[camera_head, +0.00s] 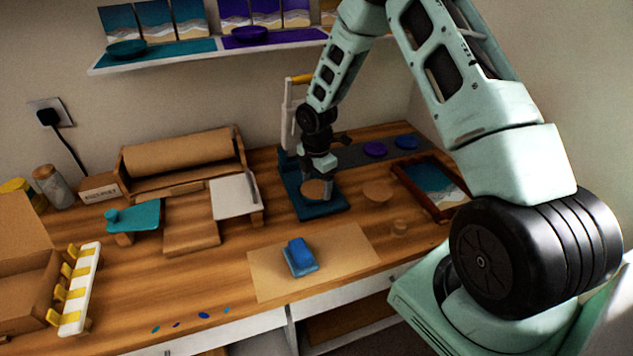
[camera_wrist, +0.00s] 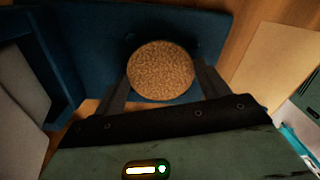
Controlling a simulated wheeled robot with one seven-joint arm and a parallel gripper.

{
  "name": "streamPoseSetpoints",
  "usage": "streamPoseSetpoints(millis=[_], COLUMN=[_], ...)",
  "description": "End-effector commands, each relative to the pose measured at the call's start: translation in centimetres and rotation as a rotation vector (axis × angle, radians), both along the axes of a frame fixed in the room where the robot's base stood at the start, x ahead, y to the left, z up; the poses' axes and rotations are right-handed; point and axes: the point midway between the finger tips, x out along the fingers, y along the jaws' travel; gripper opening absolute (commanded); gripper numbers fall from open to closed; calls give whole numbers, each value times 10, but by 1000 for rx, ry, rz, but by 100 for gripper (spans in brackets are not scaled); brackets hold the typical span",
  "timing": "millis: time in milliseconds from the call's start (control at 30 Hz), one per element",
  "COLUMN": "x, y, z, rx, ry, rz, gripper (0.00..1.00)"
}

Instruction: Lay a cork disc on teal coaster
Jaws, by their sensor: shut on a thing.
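My gripper (camera_head: 317,178) points down over the dark blue base (camera_head: 335,207) of a press with a white column. It is shut on a round cork disc (camera_wrist: 161,71), with one finger on either side of it. The disc also shows in the head view (camera_head: 314,190), just below the fingers, low over or on the base. I cannot tell whether it touches what is under it. A teal coaster is not clear on the table; anything beneath the held disc is hidden.
Another cork disc (camera_head: 378,190) lies right of the press, near a small cork-coloured piece (camera_head: 399,227). Purple (camera_head: 375,149) and blue (camera_head: 406,142) discs lie on a dark strip behind. A framed picture (camera_head: 432,185) is at right. A blue block (camera_head: 300,256) sits on brown paper (camera_head: 350,250).

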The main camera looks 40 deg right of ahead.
Motion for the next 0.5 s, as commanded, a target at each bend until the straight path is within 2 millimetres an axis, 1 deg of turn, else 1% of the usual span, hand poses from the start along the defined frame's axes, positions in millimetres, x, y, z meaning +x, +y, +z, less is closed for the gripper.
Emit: streamPoseSetpoints(millis=[333,367,400,433,500], x=[-1,-1,-1,-1,0], y=[0,0,0,0,0], z=[-2,-2,-2,-2,-2], rx=[1,1,1,1,0], ry=[1,1,1,1,1], rz=[0,0,0,0,0], gripper=[53,82,94,99,99])
